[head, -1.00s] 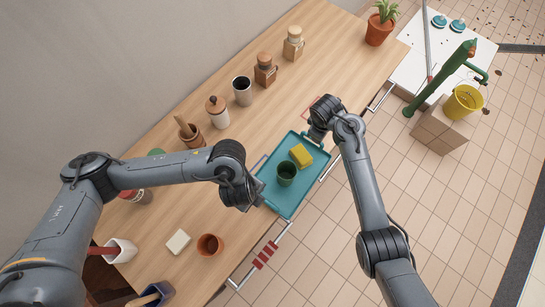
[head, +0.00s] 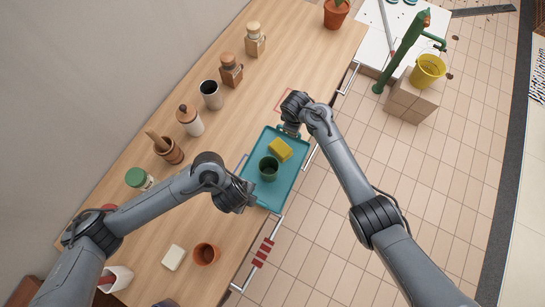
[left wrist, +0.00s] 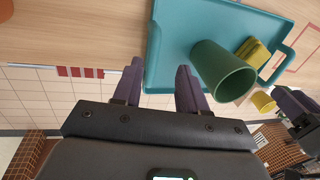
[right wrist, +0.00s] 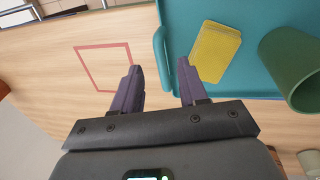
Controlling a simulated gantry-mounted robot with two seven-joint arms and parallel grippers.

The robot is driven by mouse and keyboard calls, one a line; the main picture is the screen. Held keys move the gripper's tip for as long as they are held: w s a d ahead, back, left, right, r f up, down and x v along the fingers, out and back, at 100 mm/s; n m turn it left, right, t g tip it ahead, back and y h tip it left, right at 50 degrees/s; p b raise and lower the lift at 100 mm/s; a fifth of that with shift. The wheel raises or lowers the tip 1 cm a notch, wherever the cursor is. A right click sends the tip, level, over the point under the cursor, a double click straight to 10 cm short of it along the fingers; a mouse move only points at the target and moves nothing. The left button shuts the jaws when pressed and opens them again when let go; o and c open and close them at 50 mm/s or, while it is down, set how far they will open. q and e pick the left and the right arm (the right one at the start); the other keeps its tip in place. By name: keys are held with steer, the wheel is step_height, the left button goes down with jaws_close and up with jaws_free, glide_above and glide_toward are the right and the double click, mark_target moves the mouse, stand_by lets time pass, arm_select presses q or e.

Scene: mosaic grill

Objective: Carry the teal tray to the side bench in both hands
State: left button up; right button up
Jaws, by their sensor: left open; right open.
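The teal tray (head: 287,187) lies flat on the wooden counter near its front edge. Contact cannot be told.
Jars and a steel cup (head: 211,95) line the wall side. A terracotta cup (head: 206,253) and a white block (head: 173,257) are near the front left. Beyond the counter are a white surface (head: 372,25), a green pump (head: 405,48) and a yellow bucket (head: 427,70).

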arm_select(q)
steer(key=f, duration=0.5)
steer(key=shift+w+a, duration=0.1)
steer(key=shift+a, duration=0.2)
arm_select(e)
steer(key=f, duration=0.4)
steer(key=shift+w+d+f, duration=0.2)
steer(key=shift+w, duration=0.15)
arm_select(q)
steer(key=shift+x, duration=1.15)
arm_select(e)
steer(key=shift+w+d+f, duration=0.1)
steer(key=shift+w+f, duration=0.05)
steer(key=shift+f, duration=0.45)
steer(key=shift+w+f, duration=0.1)
steer(key=shift+f, duration=0.5)
arm_select(q)
steer(key=shift+w, duration=0.15)
steer(key=shift+c, duration=0.2)
arm_select(e)
steer(key=shift+c, duration=0.2)
arm_select(q)
jaws_close()
arm_select(e)
jaws_close()
